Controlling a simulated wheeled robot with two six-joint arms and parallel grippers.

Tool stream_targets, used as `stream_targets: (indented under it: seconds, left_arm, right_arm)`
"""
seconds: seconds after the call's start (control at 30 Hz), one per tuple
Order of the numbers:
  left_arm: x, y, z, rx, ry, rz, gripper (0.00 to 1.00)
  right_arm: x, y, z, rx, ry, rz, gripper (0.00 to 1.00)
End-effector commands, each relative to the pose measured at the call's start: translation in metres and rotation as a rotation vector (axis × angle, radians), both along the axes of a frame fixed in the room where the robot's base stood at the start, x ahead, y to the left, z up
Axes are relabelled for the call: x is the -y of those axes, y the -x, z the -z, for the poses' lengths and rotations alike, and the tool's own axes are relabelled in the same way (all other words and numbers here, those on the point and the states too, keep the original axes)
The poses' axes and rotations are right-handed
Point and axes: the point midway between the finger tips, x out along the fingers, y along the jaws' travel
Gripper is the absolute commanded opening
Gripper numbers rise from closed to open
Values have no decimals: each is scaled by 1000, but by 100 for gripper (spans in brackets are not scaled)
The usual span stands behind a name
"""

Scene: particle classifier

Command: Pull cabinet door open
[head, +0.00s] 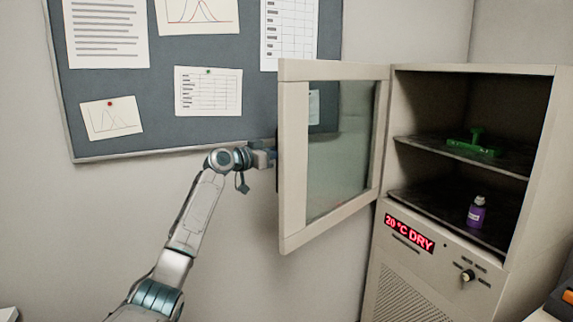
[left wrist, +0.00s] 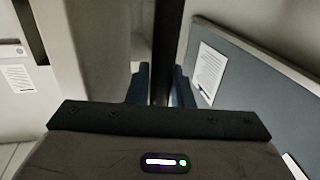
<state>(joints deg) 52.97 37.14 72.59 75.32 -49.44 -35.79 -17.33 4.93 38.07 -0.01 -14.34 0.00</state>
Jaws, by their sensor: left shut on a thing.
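The cabinet door (head: 293,160), a beige frame around a glass pane (head: 340,150), stands wide open, swung out to the left of the cabinet (head: 545,160). My left gripper (head: 270,157) is at the door's free edge, its fingertips partly hidden behind the frame. In the left wrist view, the two fingers (left wrist: 161,85) sit on either side of a dark vertical handle bar (left wrist: 168,35) and are shut on it. My right gripper is in neither view.
Inside the cabinet, a green object (head: 472,147) lies on the upper shelf and a purple bottle (head: 477,212) stands on the lower one. A red display (head: 410,233) reads "20 °C DRY". A pinboard (head: 255,100) hangs on the wall behind my arm and the door.

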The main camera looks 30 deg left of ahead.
Motion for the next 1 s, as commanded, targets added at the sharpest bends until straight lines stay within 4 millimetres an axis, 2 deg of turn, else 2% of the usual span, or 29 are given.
stream_targets:
  seconds: [0.03, 0.3, 0.8, 0.83, 0.9, 0.93, 1.0]
  left_arm:
    - [-6, -2, 2, 0, 4, 10, 0]
    - [-22, -9, 0, 1, 3, 48, 0]
    - [-25, -11, -1, 1, 1, 58, 0]
    - [-25, -11, -1, 1, 1, 58, 22]
    - [-25, -11, -1, 1, 1, 58, 35]
    - [-25, -11, -1, 1, 1, 58, 39]
    - [-25, -11, 0, 1, 1, 57, 39]
  right_arm:
    - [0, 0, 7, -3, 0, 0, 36]
    - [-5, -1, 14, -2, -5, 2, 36]
    - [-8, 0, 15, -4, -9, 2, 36]
    - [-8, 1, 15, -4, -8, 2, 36]
    - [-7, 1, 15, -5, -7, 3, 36]
    - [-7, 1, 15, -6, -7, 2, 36]
    - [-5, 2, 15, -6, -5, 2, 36]
